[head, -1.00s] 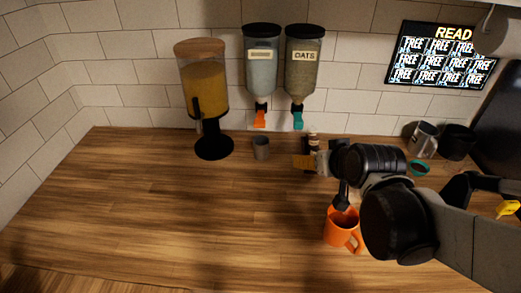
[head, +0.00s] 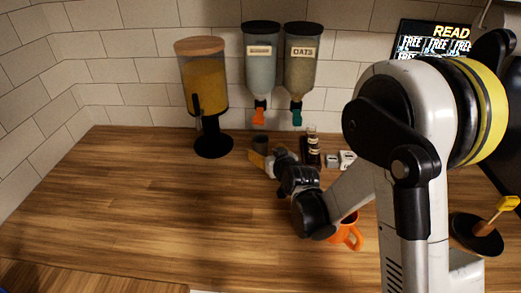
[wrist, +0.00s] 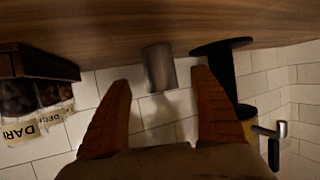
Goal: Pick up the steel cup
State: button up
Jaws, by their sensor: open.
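The steel cup (head: 260,143) is a small grey cup standing on the wooden counter (head: 150,200) near the back wall, right of the juice dispenser. My gripper (head: 257,160) is just in front of the cup and hides its lower part in the head view. In the wrist view, which is upside down, the cup (wrist: 159,68) shows between the two orange-brown fingers of my gripper (wrist: 163,80). The fingers are apart, with a gap on each side of the cup, and hold nothing.
The juice dispenser (head: 203,90) on its black base stands close left of the cup. A dark bottle (head: 313,147) and small white blocks (head: 346,158) stand to the right. An orange mug (head: 350,232) is partly behind my arm. The left counter is clear.

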aim_at(263, 147)
jog(key=b+x, duration=0.2)
jog(key=x, duration=0.4)
jog(key=shift+w+r, duration=0.1)
jog(key=shift+w, duration=0.15)
jog(key=shift+r, duration=0.1)
jog(key=c, duration=1.5)
jog(key=shift+o, duration=0.2)
jog(key=shift+r, duration=0.1)
